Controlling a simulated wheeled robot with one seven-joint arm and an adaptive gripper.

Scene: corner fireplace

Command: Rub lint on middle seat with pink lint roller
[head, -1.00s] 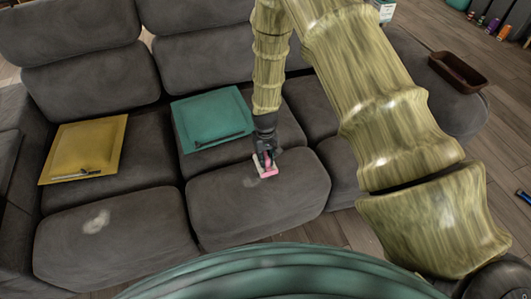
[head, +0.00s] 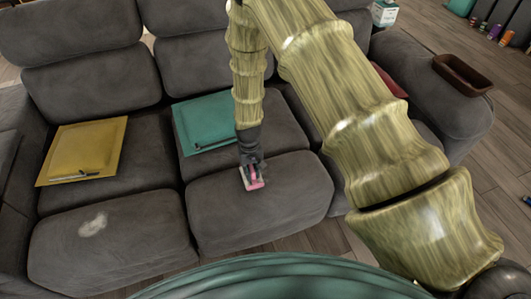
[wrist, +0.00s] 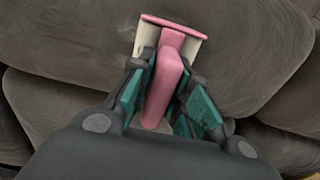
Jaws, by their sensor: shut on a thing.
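The pink lint roller (head: 253,180) is at the middle seat (head: 290,195) of the grey sofa, on its left part. My gripper (head: 250,166) is shut on the roller's handle. In the wrist view the pink handle (wrist: 165,88) lies between my gripper's fingers (wrist: 160,95), with the pale roller head (wrist: 147,40) pointing away over the grey cushion. The head looks low at the cushion; contact cannot be told. I see no clear lint on the middle seat; the roller and gripper cover part of it. A pale lint patch (head: 93,225) lies on the left seat.
A yellow package (head: 85,148) with a pen lies on the left seat's rear. A teal package (head: 200,118) lies behind the middle seat's front, left of my arm. A brown tray (head: 462,73) sits on the right armrest. A reddish thing (head: 388,82) shows partly behind my arm.

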